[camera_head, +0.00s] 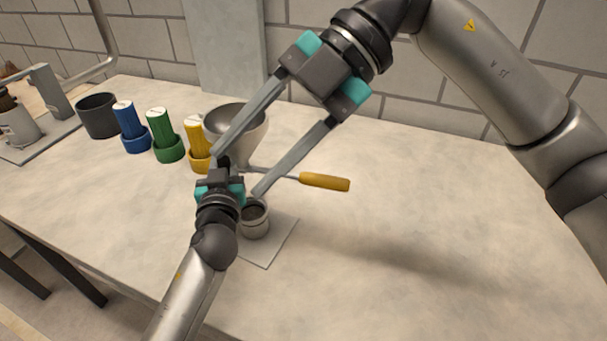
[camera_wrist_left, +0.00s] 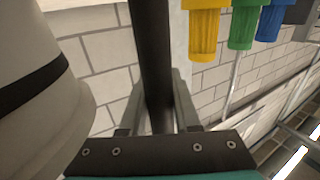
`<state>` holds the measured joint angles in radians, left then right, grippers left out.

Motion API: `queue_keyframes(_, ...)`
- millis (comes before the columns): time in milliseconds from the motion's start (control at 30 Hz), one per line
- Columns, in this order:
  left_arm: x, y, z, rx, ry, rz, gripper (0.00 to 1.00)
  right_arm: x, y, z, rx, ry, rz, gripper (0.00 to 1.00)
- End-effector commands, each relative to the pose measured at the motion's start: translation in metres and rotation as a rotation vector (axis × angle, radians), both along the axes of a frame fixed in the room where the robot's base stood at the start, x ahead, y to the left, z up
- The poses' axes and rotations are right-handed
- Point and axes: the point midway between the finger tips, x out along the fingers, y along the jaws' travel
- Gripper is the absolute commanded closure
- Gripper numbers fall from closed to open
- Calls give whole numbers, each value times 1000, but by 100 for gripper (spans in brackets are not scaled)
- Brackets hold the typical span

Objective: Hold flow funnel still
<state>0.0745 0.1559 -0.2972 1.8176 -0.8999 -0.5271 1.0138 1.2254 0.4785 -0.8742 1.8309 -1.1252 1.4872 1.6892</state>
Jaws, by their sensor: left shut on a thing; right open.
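The flow funnel (camera_head: 255,140) is a grey metal cone with a wide open top, upright at mid-table in the head view. My left gripper (camera_head: 222,168) is just in front of its lower part. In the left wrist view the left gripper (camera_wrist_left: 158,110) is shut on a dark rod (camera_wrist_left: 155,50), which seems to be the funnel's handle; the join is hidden. My right gripper (camera_head: 238,172) is open and empty, its long fingers reaching down either side of the funnel's right part. Whether a finger touches the funnel, I cannot tell.
A small metal cup (camera_head: 256,224) stands on a pale plate (camera_head: 275,245). A yellow-handled tool (camera_head: 325,182) lies behind the right finger. Blue (camera_head: 130,125), green (camera_head: 162,135) and yellow (camera_head: 198,145) cylinders and a dark pot (camera_head: 98,116) stand left. The table's right is clear.

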Motion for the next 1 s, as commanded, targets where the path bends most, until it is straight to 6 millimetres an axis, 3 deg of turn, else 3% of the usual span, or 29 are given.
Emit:
queue_keyframes(467,0,0,0,0,0,0,100,30,-35,-26,343,320,-277,44)
queue_keyframes(1000,0,0,0,0,0,0,100,61,-124,-91,568,574,-709,44)
